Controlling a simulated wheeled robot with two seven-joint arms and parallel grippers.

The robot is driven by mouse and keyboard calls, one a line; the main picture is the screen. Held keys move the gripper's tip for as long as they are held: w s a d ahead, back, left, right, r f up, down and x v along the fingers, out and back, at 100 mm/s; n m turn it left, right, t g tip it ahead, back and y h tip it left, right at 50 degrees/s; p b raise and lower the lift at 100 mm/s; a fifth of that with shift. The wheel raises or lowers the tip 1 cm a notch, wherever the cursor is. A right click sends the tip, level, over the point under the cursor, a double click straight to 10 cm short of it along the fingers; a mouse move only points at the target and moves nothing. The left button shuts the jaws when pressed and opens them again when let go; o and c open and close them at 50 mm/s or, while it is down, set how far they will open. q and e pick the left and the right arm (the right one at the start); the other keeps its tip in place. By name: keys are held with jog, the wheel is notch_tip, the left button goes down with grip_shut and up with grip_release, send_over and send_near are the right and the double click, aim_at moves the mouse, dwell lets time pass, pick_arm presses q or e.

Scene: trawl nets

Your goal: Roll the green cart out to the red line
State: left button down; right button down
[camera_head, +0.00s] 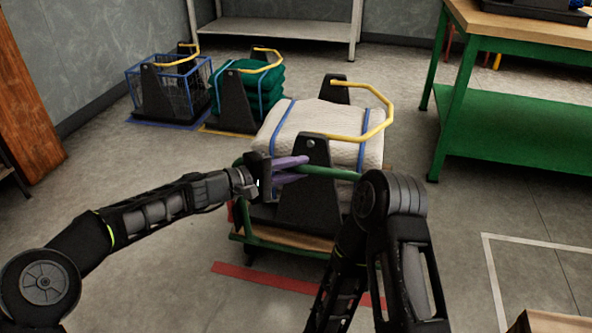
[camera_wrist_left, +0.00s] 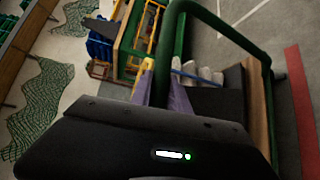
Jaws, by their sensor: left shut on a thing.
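The green cart (camera_head: 285,245) stands in the middle of the head view, with a low green frame, a wooden deck and a green handle bar (camera_head: 335,173). A pale bale (camera_head: 320,120) with blue straps, black end plates and a yellow loop rides on it. The red line (camera_head: 255,277) lies on the floor on the near side of the cart, with a strip of bare floor between; my right arm covers part of it. My left gripper (camera_head: 290,170) has its purple fingers shut on the green handle, which also shows in the left wrist view (camera_wrist_left: 203,20). My right gripper does not show.
A blue wire basket (camera_head: 175,92) and a green stack (camera_head: 262,90) stand behind left. A green workbench (camera_head: 500,110) is at the right. A white floor outline (camera_head: 492,265) and a wooden box (camera_head: 550,322) lie at lower right. Floor at left is clear.

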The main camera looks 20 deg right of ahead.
pick_arm(q)
jog(key=shift+s+f, duration=0.15)
jog(key=shift+f, duration=0.05)
jog(key=c, duration=1.7)
grip_release()
jog(key=o, duration=0.4)
jog(key=shift+a+r, duration=0.15)
jog(key=shift+o, duration=0.2)
jog(key=shift+a+r, duration=0.15)
jog(key=shift+a, duration=0.4)
jog(key=f+p+v, duration=0.1)
jog(key=p+v, duration=0.1)
jog(key=v, duration=0.4)
jog(key=shift+a+r, duration=0.35)
jog(key=shift+r, duration=0.15)
jog(key=shift+s+f, duration=0.1)
jog(key=shift+s, duration=0.05)
